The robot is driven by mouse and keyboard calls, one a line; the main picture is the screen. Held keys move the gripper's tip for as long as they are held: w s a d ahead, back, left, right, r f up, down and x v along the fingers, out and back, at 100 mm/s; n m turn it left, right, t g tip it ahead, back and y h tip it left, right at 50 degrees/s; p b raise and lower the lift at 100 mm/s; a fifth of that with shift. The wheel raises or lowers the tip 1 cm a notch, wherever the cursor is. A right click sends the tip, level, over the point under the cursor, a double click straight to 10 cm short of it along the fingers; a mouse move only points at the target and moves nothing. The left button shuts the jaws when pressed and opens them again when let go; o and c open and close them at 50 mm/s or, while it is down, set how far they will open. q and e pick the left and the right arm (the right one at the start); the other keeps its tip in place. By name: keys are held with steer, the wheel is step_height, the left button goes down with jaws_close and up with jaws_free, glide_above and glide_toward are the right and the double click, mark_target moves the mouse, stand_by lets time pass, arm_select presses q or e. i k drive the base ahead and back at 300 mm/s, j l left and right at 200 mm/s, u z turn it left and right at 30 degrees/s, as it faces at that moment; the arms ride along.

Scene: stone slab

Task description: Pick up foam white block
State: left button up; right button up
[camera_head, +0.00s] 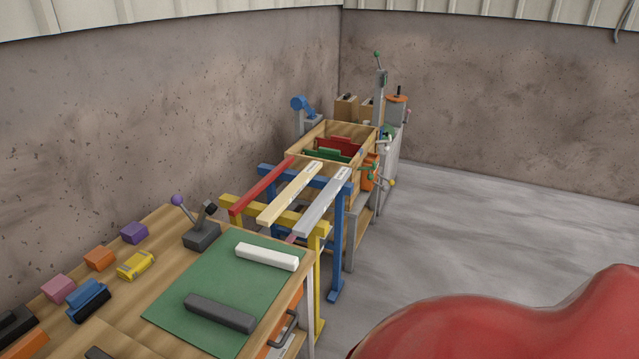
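A white block (267,257), long and bar-shaped, lies on a green mat (195,301) near the right edge of a wooden table. A dark grey bar (219,313) lies on the same mat, nearer to me and apart from the white block. Neither of my grippers shows in the head view. Nothing touches the white block from above.
A lever box (202,235) stands behind the mat. Long bars rest on trestles beyond; grey floor (480,230) is open at right.

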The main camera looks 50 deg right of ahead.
mark_target(285, 262)
steer(key=z, duration=1.2)
steer(key=i+l+u, duration=0.35)
steer(key=l+u, duration=0.2)
steer(key=i+l+u, duration=0.25)
steer(key=l+u, duration=0.25)
steer(key=l, duration=0.15)
